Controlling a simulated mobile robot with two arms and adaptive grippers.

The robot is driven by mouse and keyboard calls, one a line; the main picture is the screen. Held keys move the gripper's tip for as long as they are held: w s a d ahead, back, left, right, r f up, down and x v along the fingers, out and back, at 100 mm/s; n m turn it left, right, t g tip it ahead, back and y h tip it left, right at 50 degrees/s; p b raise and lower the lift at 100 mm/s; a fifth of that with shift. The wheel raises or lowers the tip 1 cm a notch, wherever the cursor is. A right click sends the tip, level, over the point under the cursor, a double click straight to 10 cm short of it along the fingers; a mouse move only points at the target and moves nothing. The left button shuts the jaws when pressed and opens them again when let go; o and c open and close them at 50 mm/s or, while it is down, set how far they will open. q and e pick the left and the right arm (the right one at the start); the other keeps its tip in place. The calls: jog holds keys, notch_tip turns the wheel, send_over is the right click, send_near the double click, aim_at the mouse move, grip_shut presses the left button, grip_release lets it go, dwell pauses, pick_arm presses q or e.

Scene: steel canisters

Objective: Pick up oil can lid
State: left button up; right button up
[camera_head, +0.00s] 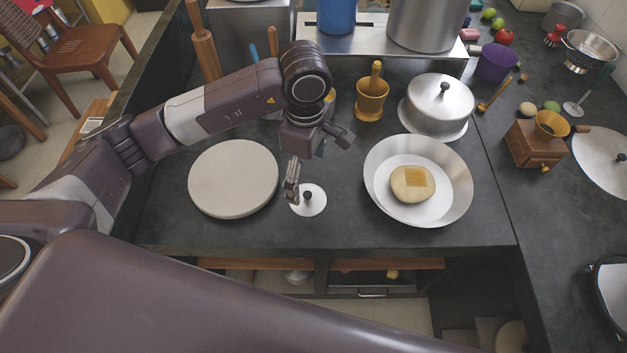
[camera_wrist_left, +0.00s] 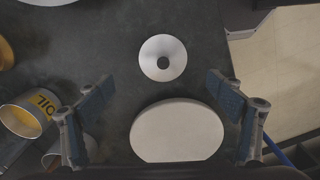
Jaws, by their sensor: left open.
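The oil can lid is a small white disc with a dark knob (camera_head: 313,207), lying flat on the dark counter between the round pale board and the wide metal pan. In the left wrist view the lid (camera_wrist_left: 163,45) is at upper centre, knob facing the camera. My left gripper (camera_head: 318,160) is open and empty above the counter, its near finger overlapping the lid's edge in the head view. In the wrist view the left gripper (camera_wrist_left: 163,101) has its fingers wide apart, with the lid farther up between them. A can marked OIL (camera_wrist_left: 22,118) shows at left. My right gripper is not in view.
The round board (camera_head: 233,178) lies left of the lid. The metal pan (camera_head: 450,200) with a flat bread (camera_head: 408,193) stands right. A brass mortar (camera_head: 371,104) and a domed metal cover (camera_head: 436,104) are behind. The counter's front edge is close.

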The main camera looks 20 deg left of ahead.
aim_at(307, 194)
pick_arm(q)
jog(key=shift+s+f+p, duration=0.25)
jog(key=shift+f, duration=0.35)
jog(key=shift+s+f+p, duration=0.25)
jog(key=shift+f, duration=0.35)
jog(key=f, duration=0.2)
jog(key=f+p, duration=0.1)
jog(key=f, duration=0.1)
jog(key=shift+w+d+f, duration=0.1)
jog(key=shift+w+f, duration=0.1)
jog(key=shift+f, duration=0.15)
jog(key=c, duration=1.3)
grip_shut()
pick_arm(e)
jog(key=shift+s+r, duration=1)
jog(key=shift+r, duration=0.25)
